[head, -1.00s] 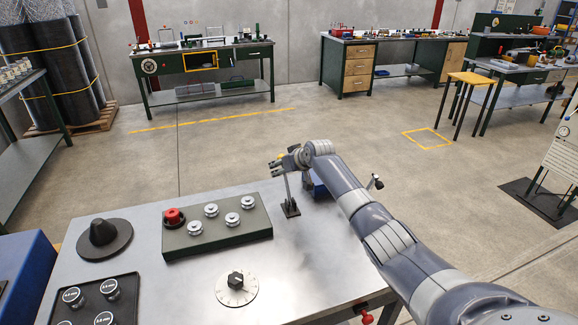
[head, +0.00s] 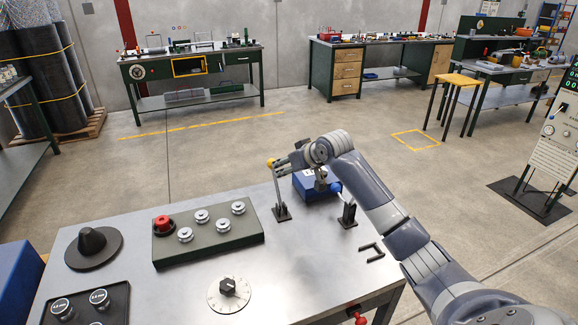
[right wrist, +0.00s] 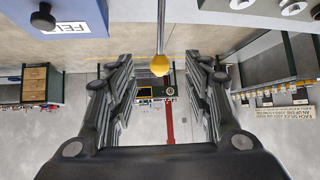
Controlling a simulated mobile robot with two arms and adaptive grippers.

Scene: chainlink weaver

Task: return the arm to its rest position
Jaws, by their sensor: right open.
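My right gripper (head: 282,163) is above the far right part of the metal bench (head: 320,255). Its fingers are apart, and nothing is gripped between them. The lever with a yellow knob (head: 270,162) stands at the fingertips, leaning slightly left. In the right wrist view, the yellow knob (right wrist: 160,66) shows between the two spread fingers of my right gripper (right wrist: 158,72); I cannot tell whether it touches them. My right arm reaches in from the lower right. My left gripper is not in view.
A blue box (head: 308,187) and a blue-knobbed lever (head: 336,187) are close beneath my right arm. A dark handle (head: 371,252) is near the bench's right edge.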

